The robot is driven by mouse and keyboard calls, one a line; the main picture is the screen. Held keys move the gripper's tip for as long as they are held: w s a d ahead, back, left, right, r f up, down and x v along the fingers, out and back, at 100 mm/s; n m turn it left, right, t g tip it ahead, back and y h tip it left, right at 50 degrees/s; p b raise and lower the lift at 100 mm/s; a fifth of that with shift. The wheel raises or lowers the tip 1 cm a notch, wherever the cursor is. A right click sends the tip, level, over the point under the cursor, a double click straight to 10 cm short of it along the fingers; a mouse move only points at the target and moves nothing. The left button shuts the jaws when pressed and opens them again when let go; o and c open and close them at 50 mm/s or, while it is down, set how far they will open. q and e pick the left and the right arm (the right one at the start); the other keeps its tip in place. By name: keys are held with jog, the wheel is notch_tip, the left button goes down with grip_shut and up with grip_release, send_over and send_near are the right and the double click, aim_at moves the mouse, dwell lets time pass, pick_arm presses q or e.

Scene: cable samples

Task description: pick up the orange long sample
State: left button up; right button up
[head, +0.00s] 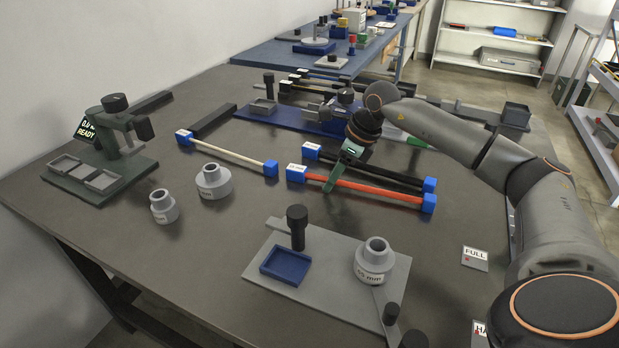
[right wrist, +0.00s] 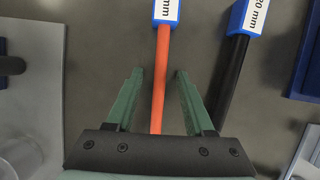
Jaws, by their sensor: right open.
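The orange long sample (head: 375,190) is a thin orange rod with blue end blocks, lying on the dark table. In the right wrist view the orange rod (right wrist: 161,85) runs between the two green fingers, with its labelled blue end beyond the fingertips. My right gripper (head: 328,187) is over the rod near its left blue end. The gripper also shows in the right wrist view (right wrist: 160,73), open, with a gap on each side of the rod. I cannot tell the exact height of the fingertips. My left gripper is not in view.
A black sample (head: 385,174) with blue ends lies close behind the orange one. A cream sample (head: 225,151) lies to the left. A grey plate (head: 335,255) with a blue tray and a weight stands in front. Bare table lies between.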

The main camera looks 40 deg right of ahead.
grip_shut()
dwell(0.4)
jog(key=shift+r, duration=0.1)
